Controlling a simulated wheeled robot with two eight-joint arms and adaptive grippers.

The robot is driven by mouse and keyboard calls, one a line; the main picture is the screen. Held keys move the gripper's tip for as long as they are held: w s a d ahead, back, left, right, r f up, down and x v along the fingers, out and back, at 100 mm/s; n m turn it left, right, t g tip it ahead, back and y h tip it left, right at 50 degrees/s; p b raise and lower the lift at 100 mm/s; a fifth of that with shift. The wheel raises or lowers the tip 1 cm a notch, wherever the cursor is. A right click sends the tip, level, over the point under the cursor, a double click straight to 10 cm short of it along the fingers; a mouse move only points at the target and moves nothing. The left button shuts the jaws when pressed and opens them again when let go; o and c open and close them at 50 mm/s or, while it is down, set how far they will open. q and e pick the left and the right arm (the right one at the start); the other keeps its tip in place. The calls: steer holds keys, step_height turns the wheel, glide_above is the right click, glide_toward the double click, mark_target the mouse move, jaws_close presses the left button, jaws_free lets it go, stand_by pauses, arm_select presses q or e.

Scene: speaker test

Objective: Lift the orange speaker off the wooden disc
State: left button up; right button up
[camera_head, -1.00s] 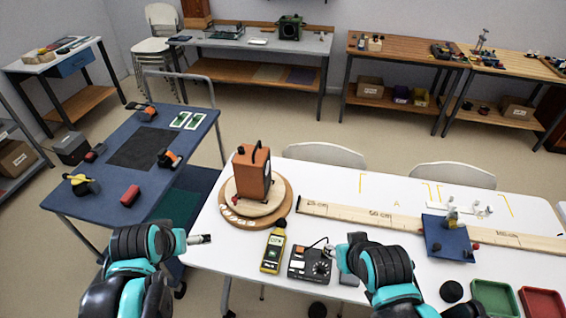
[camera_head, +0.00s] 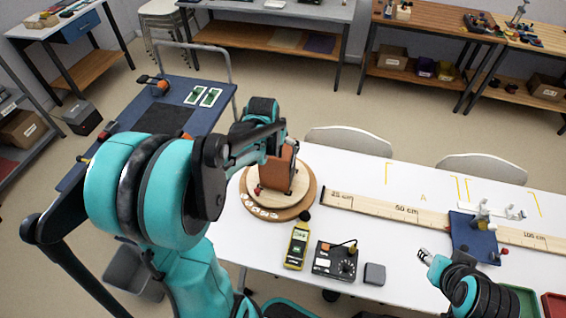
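The orange speaker (camera_head: 280,172) stands upright on the round wooden disc (camera_head: 302,206) at the left end of the white table. My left arm reaches in from the left, and my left gripper (camera_head: 268,142) is at the speaker's upper left side. The arm and gripper cover the speaker's top and left part. I cannot tell whether the fingers touch it or are closed. My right gripper (camera_head: 427,257) is over the front of the table, away from the speaker, left of a teal and black arm link. Its finger opening is too small to tell.
A yellow meter (camera_head: 297,246), a black control box (camera_head: 336,261) and a small grey block (camera_head: 375,274) lie in front of the disc. A wooden ruler (camera_head: 405,211) runs right, under a blue plate (camera_head: 472,237). A blue cart (camera_head: 205,87) stands left.

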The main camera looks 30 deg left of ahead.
mark_target(276, 148)
arm_select(q)
steer(key=b+x, duration=0.1)
steer(key=x, duration=0.4)
steer(key=shift+w+a+f+b, duration=0.1)
steer(key=shift+w+a+b, duration=0.1)
steer(key=shift+b, duration=0.2)
steer(key=c, duration=1.5)
steer(key=shift+c, duration=0.2)
